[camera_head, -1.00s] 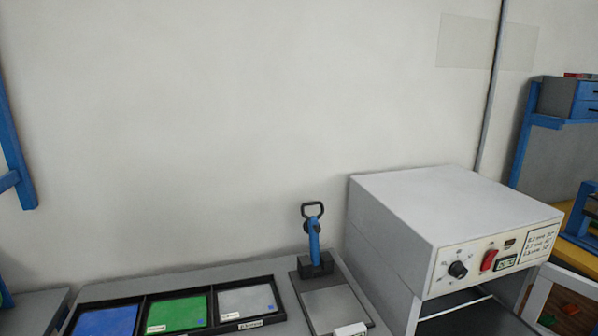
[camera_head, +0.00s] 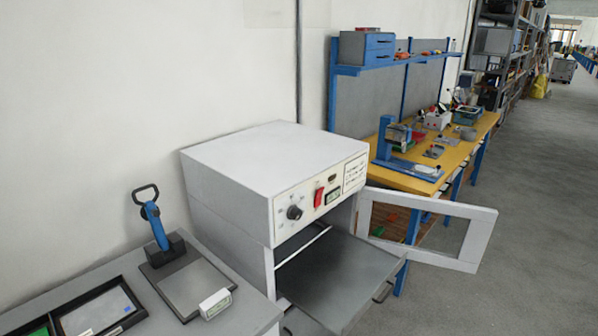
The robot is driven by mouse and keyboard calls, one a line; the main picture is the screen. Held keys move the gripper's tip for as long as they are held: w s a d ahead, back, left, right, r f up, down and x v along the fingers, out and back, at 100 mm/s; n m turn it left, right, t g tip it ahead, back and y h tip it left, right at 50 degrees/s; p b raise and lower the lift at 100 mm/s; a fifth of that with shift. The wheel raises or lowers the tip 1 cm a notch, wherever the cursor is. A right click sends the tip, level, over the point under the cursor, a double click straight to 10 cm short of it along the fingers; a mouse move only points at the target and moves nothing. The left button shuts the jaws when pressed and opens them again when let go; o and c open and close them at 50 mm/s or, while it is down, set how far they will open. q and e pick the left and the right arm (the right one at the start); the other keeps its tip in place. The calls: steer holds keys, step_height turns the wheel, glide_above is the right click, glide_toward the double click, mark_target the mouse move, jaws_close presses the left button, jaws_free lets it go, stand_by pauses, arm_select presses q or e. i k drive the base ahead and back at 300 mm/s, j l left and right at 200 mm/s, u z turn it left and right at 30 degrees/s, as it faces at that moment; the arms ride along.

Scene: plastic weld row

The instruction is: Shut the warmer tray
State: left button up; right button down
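The warmer (camera_head: 270,180) is a white box with a dial, a red switch and a small display on its front panel. Its grey tray (camera_head: 335,272) is pulled out of the opening below the panel. A handle (camera_head: 383,292) shows at the tray's front right edge. The tray's surface looks bare. The framed warmer door (camera_head: 475,238) with a clear pane stands swung open to the right. Neither of my grippers is in view.
A grey bench (camera_head: 246,312) at the left holds a blue-handled lever tool (camera_head: 155,222), a small white block (camera_head: 215,303) and a black divided holder. A yellow workbench (camera_head: 410,180) stands behind the door. Open floor (camera_head: 535,200) lies at the right.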

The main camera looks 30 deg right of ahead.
mark_target(334, 279)
steer(key=z, duration=1.6)
